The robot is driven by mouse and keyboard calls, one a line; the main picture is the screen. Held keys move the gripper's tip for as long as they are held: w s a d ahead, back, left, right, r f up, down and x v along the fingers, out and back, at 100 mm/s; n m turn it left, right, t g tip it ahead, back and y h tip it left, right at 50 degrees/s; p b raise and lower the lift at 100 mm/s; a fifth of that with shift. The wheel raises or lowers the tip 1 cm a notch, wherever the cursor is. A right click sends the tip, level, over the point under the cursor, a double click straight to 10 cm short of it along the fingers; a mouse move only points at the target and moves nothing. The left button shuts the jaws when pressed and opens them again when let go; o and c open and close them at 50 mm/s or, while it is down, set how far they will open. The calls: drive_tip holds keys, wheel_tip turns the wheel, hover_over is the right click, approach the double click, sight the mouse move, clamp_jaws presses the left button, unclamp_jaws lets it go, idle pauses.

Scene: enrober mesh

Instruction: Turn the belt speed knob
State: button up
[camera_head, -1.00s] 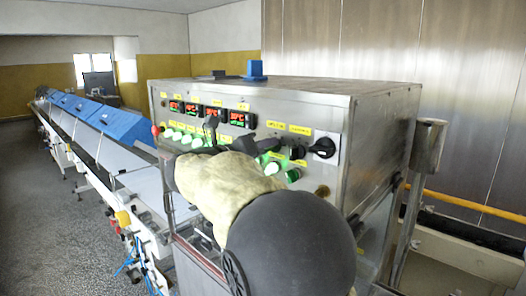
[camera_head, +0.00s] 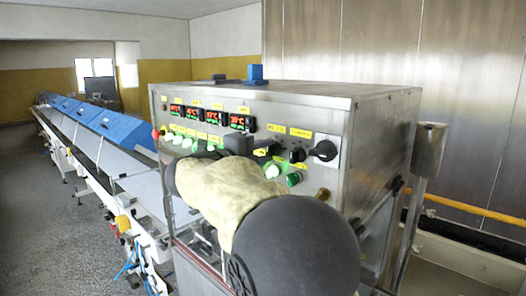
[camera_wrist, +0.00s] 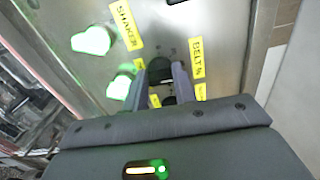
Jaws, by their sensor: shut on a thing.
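The control panel (camera_head: 215,112) is the front of a steel cabinet, with red displays, green-lit buttons and black knobs. In the wrist view, a black knob (camera_wrist: 159,66) sits between the fingers of my gripper (camera_wrist: 168,80), beside a yellow label (camera_wrist: 197,62) reading BELT. The fingers are shut on this knob, and their tips are close to the panel face. A second dark round part (camera_wrist: 169,101) shows lower between the fingers. In the head view my gripper (camera_head: 240,143) is at the panel, and my arm hides much of the contact.
A large black rotary switch (camera_head: 323,150) and another black knob (camera_head: 298,155) are to the right of my gripper. Green-lit buttons (camera_wrist: 92,41) lie left of the fingers in the wrist view. A conveyor with blue covers (camera_head: 120,127) runs back on the left.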

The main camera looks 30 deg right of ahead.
drive_tip(key=shift+n, duration=0.3)
drive_tip(key=o, duration=1)
drive_tip(key=b+v, duration=0.6)
drive_tip(key=v, duration=1.1)
drive_tip(key=shift+a, duration=0.2)
